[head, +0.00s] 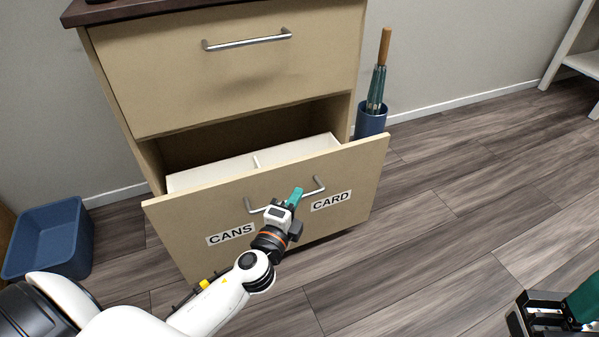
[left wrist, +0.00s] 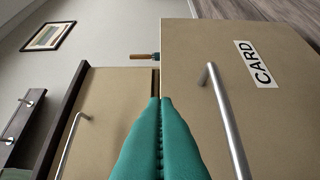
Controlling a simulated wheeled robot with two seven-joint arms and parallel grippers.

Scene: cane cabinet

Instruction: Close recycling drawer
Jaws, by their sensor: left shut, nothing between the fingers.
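The lower drawer (head: 362,165), labelled CANS and CARD, is pulled out of the cabinet, with white bins (head: 205,177) showing inside. Its metal handle (head: 319,184) is on the front; the handle also shows in the left wrist view (left wrist: 228,125). My left gripper (head: 296,194) is shut and empty, its teal fingertips in front of the drawer front near the handle. In the left wrist view the fingertips (left wrist: 160,99) lie beside the handle; I cannot tell whether they touch the front. My right gripper (head: 550,308) is partly in view at the bottom right, its fingertips cut off.
The upper drawer (head: 160,75) is shut. A blue holder (head: 371,122) with an umbrella (head: 377,85) stands right of the cabinet. A blue bin (head: 50,235) stands on the floor at the left. The floor to the right is clear.

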